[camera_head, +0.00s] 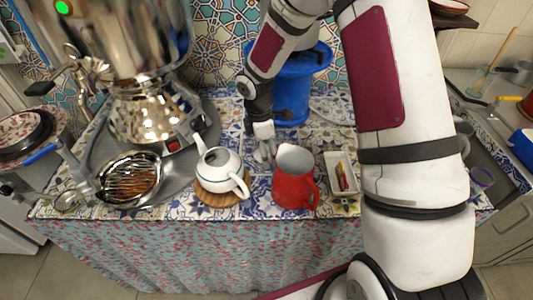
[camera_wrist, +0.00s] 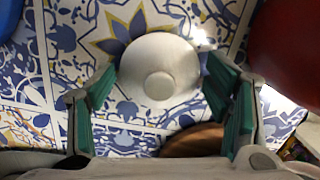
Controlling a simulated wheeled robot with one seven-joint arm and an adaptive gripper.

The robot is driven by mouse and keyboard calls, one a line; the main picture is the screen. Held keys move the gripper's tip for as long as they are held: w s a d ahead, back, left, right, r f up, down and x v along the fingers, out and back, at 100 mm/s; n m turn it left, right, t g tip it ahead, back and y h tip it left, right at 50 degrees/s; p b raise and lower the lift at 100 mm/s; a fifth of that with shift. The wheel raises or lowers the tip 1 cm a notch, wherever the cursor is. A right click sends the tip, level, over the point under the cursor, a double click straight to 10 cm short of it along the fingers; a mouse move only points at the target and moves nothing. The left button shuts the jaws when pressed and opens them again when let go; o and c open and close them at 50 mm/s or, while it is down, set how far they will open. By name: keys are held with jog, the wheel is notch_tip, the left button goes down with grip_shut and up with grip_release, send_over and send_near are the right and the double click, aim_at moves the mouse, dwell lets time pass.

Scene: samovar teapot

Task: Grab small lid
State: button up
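The small lid (camera_wrist: 158,66) is white and round with a knob in its middle. In the wrist view it lies on the blue-and-white patterned tabletop. My gripper (camera_wrist: 162,78) is open, its green-padded fingers on either side of the lid with gaps. In the head view my gripper (camera_head: 264,152) points down at the table between the white teapot (camera_head: 220,172) and the red pitcher (camera_head: 294,178). I cannot make out the lid there.
The pitcher stands close on the right. A white tray (camera_head: 341,172) is farther right, a large metal samovar (camera_head: 140,115) left, and a blue container (camera_head: 292,95) behind.

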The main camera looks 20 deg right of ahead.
jog(key=c, duration=0.6)
jog(key=shift+r, duration=0.1)
